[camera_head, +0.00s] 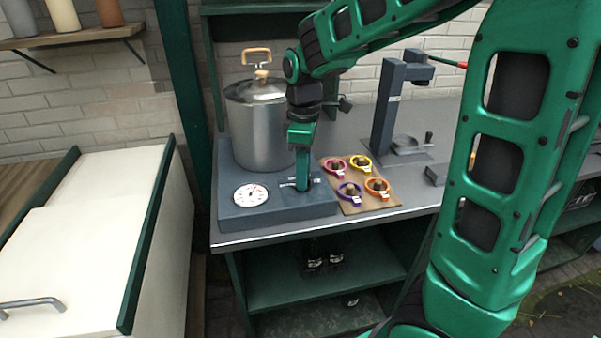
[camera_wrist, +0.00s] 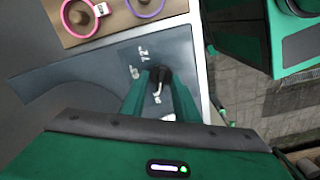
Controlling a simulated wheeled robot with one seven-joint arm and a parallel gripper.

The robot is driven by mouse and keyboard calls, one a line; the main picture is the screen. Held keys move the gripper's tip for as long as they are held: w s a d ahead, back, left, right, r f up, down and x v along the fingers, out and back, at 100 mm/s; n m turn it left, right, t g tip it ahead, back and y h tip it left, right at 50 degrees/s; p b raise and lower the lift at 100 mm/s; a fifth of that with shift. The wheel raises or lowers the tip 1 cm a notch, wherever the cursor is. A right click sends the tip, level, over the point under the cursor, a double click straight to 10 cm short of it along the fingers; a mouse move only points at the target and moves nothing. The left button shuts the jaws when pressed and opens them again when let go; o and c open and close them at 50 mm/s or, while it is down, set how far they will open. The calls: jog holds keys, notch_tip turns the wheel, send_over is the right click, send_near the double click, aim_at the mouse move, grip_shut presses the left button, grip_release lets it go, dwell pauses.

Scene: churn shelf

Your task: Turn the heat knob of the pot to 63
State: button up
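The steel pot (camera_head: 268,130) with a lid and wooden handle stands on a dark grey heater base (camera_head: 235,222) on the bench. The base's front carries a round white dial gauge (camera_head: 251,195) with a red needle. My gripper (camera_head: 303,186) points down at the base's front, right of the gauge, and hides the knob in the head view. In the wrist view, the black heat knob (camera_wrist: 161,78) sits between my two green fingertips (camera_wrist: 160,88), which appear closed against its sides. Pale printed numbers (camera_wrist: 140,62) show beside the knob; they are too small to read surely.
A wooden board (camera_head: 350,208) with several coloured rings lies right of the base. A dark stand (camera_head: 385,110) is farther right on the bench. A white cabinet (camera_head: 95,235) stands at left, and a shelf with jars (camera_head: 75,38) hangs above it.

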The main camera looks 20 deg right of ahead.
grip_shut()
jog(key=shift+m, duration=0.3)
jog(key=m, duration=0.3)
jog(key=shift+d+r, duration=0.1)
jog(key=m, duration=0.5)
jog(key=shift+w, duration=0.1)
dwell(0.4)
